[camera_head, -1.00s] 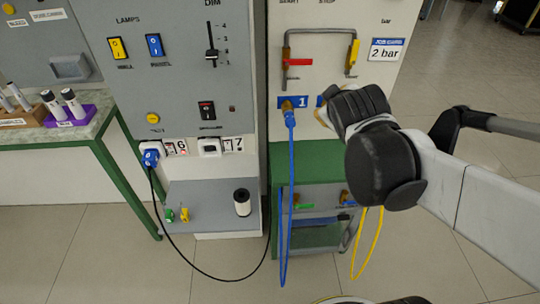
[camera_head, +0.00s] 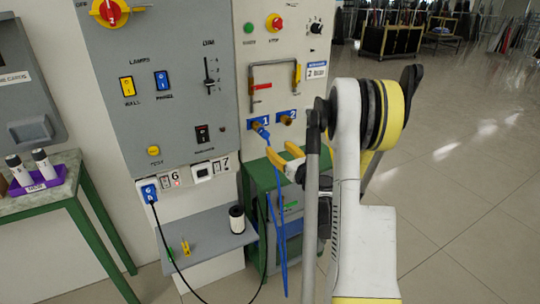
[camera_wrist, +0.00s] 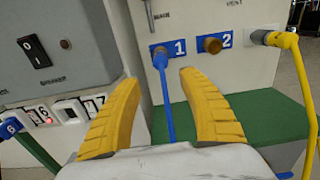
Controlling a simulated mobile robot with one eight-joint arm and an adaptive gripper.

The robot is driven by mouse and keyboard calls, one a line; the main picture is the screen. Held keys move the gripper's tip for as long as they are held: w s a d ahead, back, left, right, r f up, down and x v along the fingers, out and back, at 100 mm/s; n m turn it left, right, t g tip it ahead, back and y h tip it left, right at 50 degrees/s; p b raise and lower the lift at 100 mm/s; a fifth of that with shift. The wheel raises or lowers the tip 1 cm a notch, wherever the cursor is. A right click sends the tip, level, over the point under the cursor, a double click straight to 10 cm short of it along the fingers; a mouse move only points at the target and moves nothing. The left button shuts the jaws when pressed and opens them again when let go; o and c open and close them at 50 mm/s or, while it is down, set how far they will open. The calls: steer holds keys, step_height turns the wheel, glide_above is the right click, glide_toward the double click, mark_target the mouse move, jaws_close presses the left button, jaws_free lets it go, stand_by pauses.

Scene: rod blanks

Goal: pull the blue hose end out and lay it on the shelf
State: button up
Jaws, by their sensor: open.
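The blue hose (camera_head: 277,205) hangs down from port 1, where its end (camera_head: 260,131) sits in the panel. In the wrist view the blue hose end (camera_wrist: 160,58) is at the plate marked 1, with the hose running down between my fingers. My gripper (camera_head: 283,154) is open, below and in front of port 1, and apart from the hose end. Its yellow fingers (camera_wrist: 159,79) stand either side of the hose in the wrist view; contact cannot be told. A grey shelf (camera_head: 205,243) juts out below the grey panel.
Brass port 2 (camera_wrist: 210,44) is empty, right of port 1. A yellow hose end (camera_wrist: 268,37) is further right. A green stand (camera_head: 262,168) is under the ports.

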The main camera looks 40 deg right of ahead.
mark_target(267, 136)
steer(key=shift+p+x, duration=0.8)
steer(key=shift+x, duration=5.2)
steer(key=shift+d, duration=0.15)
steer(key=shift+s, duration=0.1)
jaws_close()
steer(key=shift+s, duration=0.15)
steer(key=shift+s+b, duration=0.4)
steer(key=shift+s, duration=0.2)
steer(key=shift+s, duration=0.15)
steer(key=shift+s+a, duration=0.3)
steer(key=shift+s+a, duration=0.15)
steer(key=shift+s, duration=0.55)
